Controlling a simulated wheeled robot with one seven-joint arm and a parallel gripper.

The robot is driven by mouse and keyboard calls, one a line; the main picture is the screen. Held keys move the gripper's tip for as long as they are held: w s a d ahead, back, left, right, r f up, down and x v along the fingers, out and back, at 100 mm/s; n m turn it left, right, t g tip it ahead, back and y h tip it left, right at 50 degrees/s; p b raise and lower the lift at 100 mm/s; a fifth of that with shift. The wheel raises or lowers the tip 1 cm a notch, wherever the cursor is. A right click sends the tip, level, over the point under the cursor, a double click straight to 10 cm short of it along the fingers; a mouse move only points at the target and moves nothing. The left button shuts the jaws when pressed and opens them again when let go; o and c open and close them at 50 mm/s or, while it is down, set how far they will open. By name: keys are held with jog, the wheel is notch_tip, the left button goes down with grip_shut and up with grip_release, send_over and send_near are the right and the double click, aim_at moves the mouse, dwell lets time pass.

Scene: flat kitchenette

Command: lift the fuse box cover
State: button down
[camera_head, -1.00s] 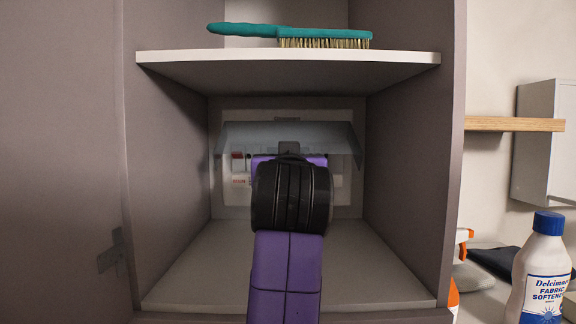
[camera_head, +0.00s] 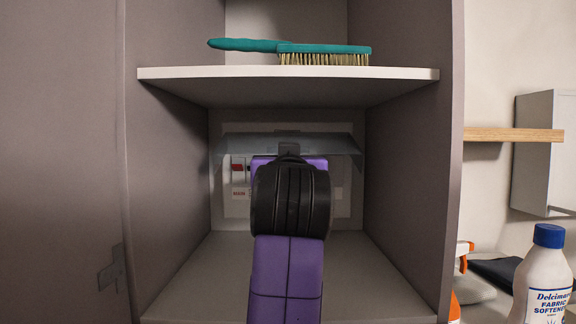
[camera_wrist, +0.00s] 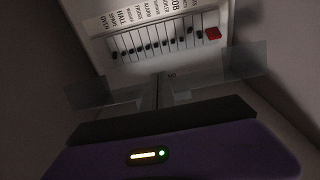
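The fuse box (camera_head: 237,205) is set in the back wall of the cabinet's lower compartment. Its translucent grey-blue cover (camera_head: 240,146) is tilted up and out, seen nearly edge-on, with switches showing below it. In the wrist view the cover's clear strip (camera_wrist: 90,92) crosses the picture, and the labelled switches (camera_wrist: 165,42) lie exposed beyond it. My gripper (camera_wrist: 166,90) is at the middle of the cover and overlaps it. Its fingers look close together, but I cannot tell whether they pinch the cover. In the head view my purple and black arm hides much of the fuse box.
A white-edged shelf (camera_head: 200,73) sits above, with a green brush (camera_head: 325,52) on it. Cabinet walls stand close on both sides. The compartment floor (camera_head: 200,275) is clear. A fabric softener bottle (camera_head: 545,280) stands outside at the right.

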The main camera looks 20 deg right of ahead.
jog(key=shift+r, duration=0.7)
jog(key=shift+w+r+t+p, duration=0.2)
jog(key=shift+r+t+p, duration=0.35)
jog(key=shift+r, duration=0.9)
